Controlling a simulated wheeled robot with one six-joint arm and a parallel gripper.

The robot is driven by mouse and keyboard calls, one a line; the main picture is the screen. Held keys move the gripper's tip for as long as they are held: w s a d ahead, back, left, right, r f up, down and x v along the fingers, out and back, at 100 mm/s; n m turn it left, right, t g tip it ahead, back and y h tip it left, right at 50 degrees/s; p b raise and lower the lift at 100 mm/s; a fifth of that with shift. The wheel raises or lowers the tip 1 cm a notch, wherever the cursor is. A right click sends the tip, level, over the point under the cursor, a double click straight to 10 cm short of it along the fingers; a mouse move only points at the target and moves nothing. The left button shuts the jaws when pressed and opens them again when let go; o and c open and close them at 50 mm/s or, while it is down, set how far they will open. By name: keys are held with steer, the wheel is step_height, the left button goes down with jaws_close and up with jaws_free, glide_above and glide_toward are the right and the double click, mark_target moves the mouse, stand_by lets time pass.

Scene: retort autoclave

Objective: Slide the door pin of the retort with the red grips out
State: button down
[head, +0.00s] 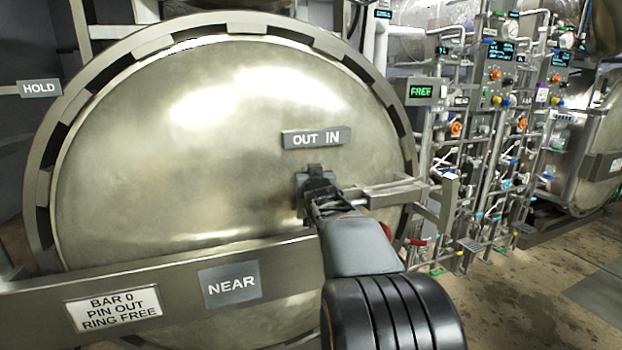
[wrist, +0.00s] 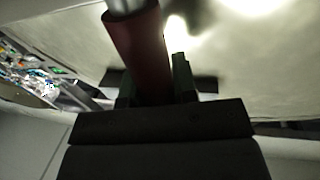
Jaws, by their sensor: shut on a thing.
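The large round retort door (head: 200,130) fills the left and middle of the head view. My gripper (head: 315,185) is at the right part of the door face, just below the "OUT IN" plate (head: 316,138). A metal bar of the door pin (head: 385,193) runs from beside my gripper to a bracket at the door's right rim. In the wrist view a dark red grip (wrist: 138,40) on a metal rod lies between the fingers of my gripper (wrist: 155,85), which is shut on it. My gripper hides the grip in the head view.
A grey rail (head: 180,278) with a "NEAR" plate and a "BAR 0 PIN OUT RING FREE" sign crosses low before the door. A display (head: 421,91) reads "FREE". Pipes and valves stand to the right, with open floor (head: 540,290) below.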

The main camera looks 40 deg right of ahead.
steer(key=c, duration=0.9)
jaws_free()
steer(key=shift+w+a, duration=0.1)
steer(key=shift+a, duration=0.2)
steer(key=shift+d, duration=0.1)
steer(key=shift+s+a, duration=0.2)
steer(key=shift+s, duration=0.2)
steer(key=v, duration=1.3)
